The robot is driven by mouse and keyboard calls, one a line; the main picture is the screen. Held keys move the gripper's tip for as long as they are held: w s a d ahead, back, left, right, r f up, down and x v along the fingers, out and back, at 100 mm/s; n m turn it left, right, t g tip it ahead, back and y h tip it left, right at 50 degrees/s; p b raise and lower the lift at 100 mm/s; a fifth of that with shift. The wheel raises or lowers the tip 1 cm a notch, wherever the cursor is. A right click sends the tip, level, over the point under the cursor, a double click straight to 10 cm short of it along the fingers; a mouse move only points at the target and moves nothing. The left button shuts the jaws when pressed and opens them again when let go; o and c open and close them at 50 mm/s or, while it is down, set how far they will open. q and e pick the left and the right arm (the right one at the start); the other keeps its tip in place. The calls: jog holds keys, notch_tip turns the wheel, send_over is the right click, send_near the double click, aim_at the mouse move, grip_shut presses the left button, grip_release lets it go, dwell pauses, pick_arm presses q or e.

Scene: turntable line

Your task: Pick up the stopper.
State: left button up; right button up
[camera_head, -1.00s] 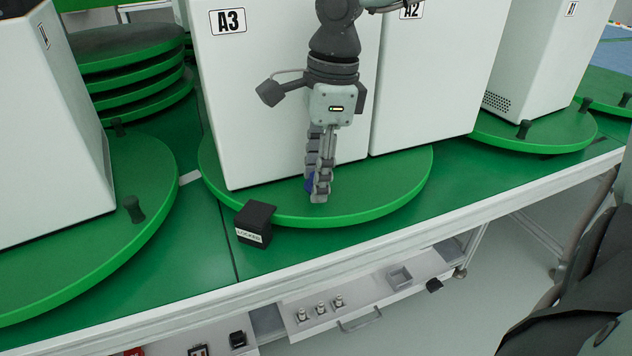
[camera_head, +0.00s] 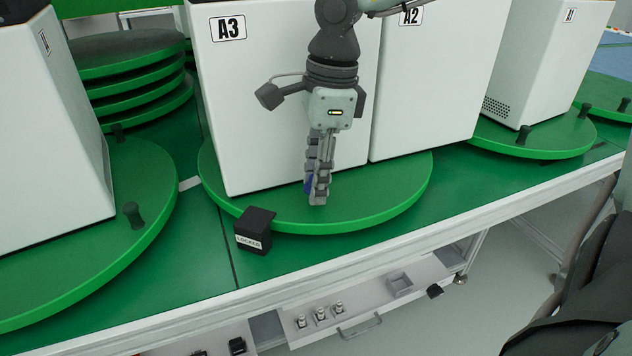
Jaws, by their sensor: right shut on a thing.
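A black block labelled "LOCKED" (camera_head: 254,231), which looks like the stopper, sits at the front left edge of the middle green turntable (camera_head: 370,212). My right gripper (camera_head: 318,198) points down just above the front of that turntable, to the right of the block and apart from it. Its fingers are shut on a small blue thing (camera_head: 308,186), mostly hidden behind them. I cannot tell what that thing is. My left gripper is not in view.
White cabinets A3 (camera_head: 280,110) and A2 (camera_head: 425,90) stand close behind my right gripper. Black pegs stand on the side turntables, one at left (camera_head: 132,215). Below the table's white front edge is an open drawer (camera_head: 365,312) with small parts.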

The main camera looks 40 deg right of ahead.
jog(key=r, duration=0.4)
jog(key=shift+s+a, duration=0.2)
jog(key=shift+s, duration=0.15)
pick_arm(q)
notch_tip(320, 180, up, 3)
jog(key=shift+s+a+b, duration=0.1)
jog(key=shift+b, duration=0.5)
pick_arm(e)
jog(key=s+a+r, duration=0.5)
jog(key=s+r, duration=0.1)
jog(key=s, duration=0.3)
jog(key=shift+s+r, duration=0.15)
jog(key=shift+s, duration=0.2)
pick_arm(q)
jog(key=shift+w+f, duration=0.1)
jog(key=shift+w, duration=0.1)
